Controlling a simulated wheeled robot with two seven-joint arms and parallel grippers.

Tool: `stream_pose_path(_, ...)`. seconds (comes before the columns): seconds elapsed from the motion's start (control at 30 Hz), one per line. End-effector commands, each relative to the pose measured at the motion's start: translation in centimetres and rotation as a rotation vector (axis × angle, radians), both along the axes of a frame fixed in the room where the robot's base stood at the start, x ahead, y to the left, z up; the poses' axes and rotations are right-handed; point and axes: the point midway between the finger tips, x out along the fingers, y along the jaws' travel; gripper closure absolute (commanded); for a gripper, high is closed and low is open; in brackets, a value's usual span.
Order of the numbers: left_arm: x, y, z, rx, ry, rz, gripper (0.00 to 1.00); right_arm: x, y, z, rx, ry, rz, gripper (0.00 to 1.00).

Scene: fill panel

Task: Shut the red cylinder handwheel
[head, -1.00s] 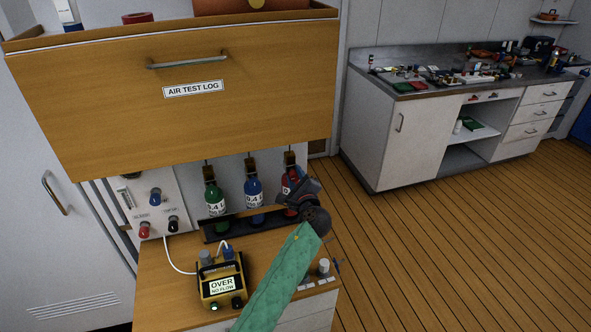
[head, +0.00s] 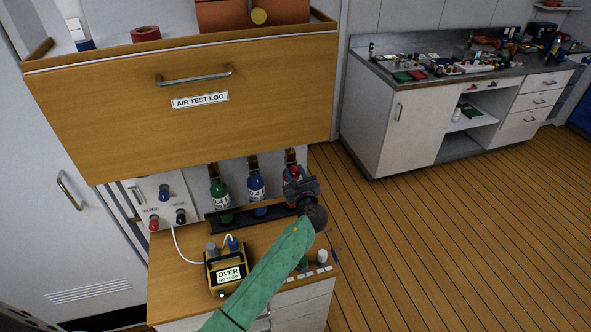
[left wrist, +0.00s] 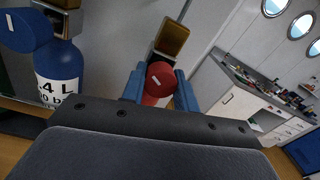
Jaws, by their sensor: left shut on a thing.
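The red cylinder (head: 290,156) stands at the right end of a rack of three, mostly hidden behind my left gripper in the head view. The cylinder's body below is mostly hidden by the gripper. My right gripper is not in view.
A blue cylinder (head: 256,188) and a green cylinder (head: 220,194) stand left of the red one, in a dark rack (head: 240,219). A wooden drawer (head: 120,120) overhangs them. A yellow meter (head: 228,274) reading OVER, NO FLOW sits on the wooden top. Open floor lies right.

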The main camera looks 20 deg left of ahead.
Motion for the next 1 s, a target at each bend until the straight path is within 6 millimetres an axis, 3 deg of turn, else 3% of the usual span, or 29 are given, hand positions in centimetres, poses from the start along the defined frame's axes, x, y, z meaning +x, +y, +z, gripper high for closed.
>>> stream_pose_path(0.2,-0.13,-0.05,-0.3,0.167,0.118,-0.002,0.93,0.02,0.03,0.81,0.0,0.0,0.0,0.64)
stream_pose_path(1.0,-0.32,0.16,-0.44,0.732,0.5,-0.002,0.93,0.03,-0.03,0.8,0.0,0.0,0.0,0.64)
